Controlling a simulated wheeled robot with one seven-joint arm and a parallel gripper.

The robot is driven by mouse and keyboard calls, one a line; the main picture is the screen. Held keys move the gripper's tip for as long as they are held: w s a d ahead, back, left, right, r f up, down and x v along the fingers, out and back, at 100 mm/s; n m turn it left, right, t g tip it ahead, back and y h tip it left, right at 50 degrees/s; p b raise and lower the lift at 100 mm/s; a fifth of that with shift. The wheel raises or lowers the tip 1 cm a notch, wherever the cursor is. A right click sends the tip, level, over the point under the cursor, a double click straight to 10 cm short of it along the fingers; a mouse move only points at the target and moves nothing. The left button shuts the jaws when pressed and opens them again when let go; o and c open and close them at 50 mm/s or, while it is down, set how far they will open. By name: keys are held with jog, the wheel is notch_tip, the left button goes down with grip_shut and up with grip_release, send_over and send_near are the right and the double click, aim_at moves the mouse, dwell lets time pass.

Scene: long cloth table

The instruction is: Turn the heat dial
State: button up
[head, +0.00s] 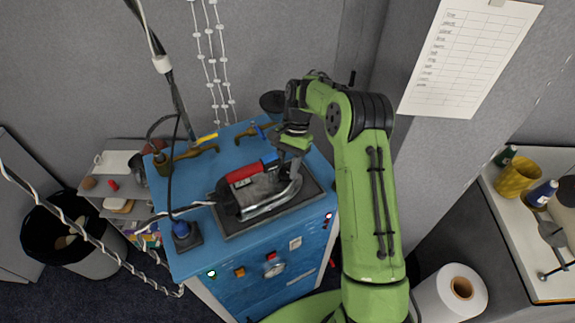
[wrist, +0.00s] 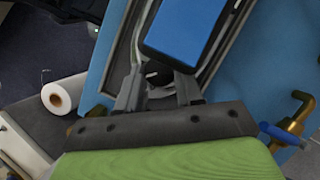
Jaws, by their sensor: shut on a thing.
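A clothes iron (head: 262,192) with a red and blue handle rests on a dark pad (head: 312,194) on top of a blue cabinet. My gripper (head: 284,165) reaches down at the iron's front end, beside the blue part of the handle. In the wrist view the blue handle end (wrist: 185,30) is large and close. My gripper (wrist: 158,82) has its two fingers on either side of a small dark knob (wrist: 158,70), which looks like the heat dial, under the handle. The handle partly hides the knob and the fingertips, and no dial marks are readable.
A paper roll (head: 450,295) stands to the right, and a bin (head: 90,250) to the left.

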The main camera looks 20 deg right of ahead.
jog(key=shift+a+n+h, duration=0.1)
jog(key=shift+n+h, duration=0.2)
jog(key=shift+n, duration=0.6)
jog(key=o, duration=1)
jog(key=shift+o, duration=0.2)
jog(key=v, duration=1.2)
jog(key=shift+w, duration=0.2)
jog(key=shift+a, duration=0.1)
